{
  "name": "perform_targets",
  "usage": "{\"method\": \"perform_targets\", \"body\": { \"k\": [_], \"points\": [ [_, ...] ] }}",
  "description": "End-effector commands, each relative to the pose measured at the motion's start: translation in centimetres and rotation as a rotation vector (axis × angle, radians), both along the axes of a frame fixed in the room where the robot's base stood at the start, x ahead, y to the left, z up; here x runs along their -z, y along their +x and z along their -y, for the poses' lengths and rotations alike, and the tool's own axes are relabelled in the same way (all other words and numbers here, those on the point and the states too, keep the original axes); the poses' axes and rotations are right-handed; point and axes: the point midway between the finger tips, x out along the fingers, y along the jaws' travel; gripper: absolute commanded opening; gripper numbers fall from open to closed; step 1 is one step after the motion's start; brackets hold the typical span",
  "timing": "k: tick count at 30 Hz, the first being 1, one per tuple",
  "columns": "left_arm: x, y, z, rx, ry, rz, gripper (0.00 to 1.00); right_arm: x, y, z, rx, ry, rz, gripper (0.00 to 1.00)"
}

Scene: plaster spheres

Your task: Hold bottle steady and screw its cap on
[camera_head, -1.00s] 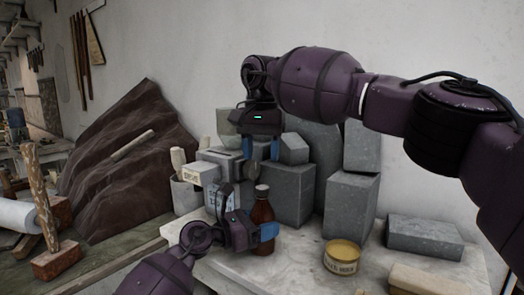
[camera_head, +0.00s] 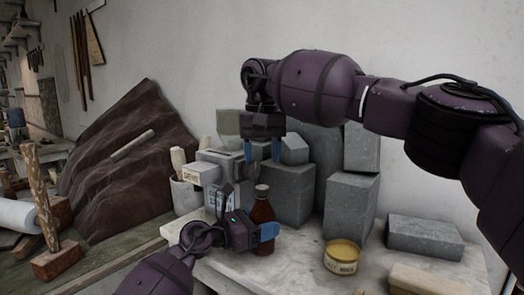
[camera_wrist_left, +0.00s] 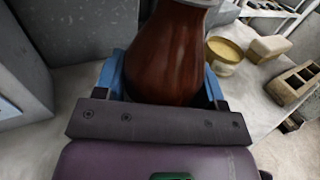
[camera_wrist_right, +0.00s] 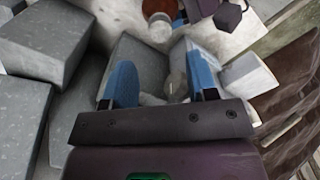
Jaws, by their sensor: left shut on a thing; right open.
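A brown bottle (camera_head: 262,222) stands upright on the pale worktop. My left gripper (camera_head: 266,232) is shut around its body, with blue fingers on both sides; the left wrist view shows the bottle (camera_wrist_left: 168,55) between them. A greyish cap (camera_head: 262,189) appears on the bottle's top. It shows as a pale round disc in the right wrist view (camera_wrist_right: 160,28). How tightly it sits cannot be told. My right gripper (camera_head: 262,151) is open and empty, pointing down above the bottle's top and apart from it. Its blue fingers also show in the right wrist view (camera_wrist_right: 160,85).
Grey blocks (camera_head: 350,205) stand close behind and right of the bottle. A yellow-lidded tin (camera_head: 341,257) stands at its right front. A white labelled box (camera_head: 219,198) and a container with tools (camera_head: 186,192) are at left. Some worktop (camera_head: 300,255) is bare between bottle and tin.

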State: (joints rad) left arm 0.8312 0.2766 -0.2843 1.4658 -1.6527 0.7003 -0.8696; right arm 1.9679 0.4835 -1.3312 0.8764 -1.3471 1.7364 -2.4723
Motion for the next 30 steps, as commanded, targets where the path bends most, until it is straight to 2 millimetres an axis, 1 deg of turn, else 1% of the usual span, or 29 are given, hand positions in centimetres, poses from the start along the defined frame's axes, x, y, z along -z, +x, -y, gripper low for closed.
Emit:
{"method": "perform_targets", "body": {
  "k": [9,15,21,29,30],
  "points": [
    [0.1,0.0,0.0,0.0,0.0,-0.001,0.0,4.3,0.0,0.1,0.001,0.0,-0.002,0.53],
    [0.1,0.0,0.0,0.0,0.001,-0.002,0.0,6.5,0.1,0.1,0.001,0.0,-0.001,0.53],
    [0.1,0.0,0.0,0.0,0.001,-0.002,0.0,7.4,0.1,0.1,0.002,0.001,-0.001,0.53],
    [0.1,0.0,0.0,0.0,0.001,-0.002,0.0,7.5,0.1,0.1,0.002,0.001,0.0,0.53],
    [0.1,0.0,0.0,0.0,0.001,-0.002,0.0,7.4,0.1,0.1,0.002,0.001,0.0,0.5]
  ]
}}
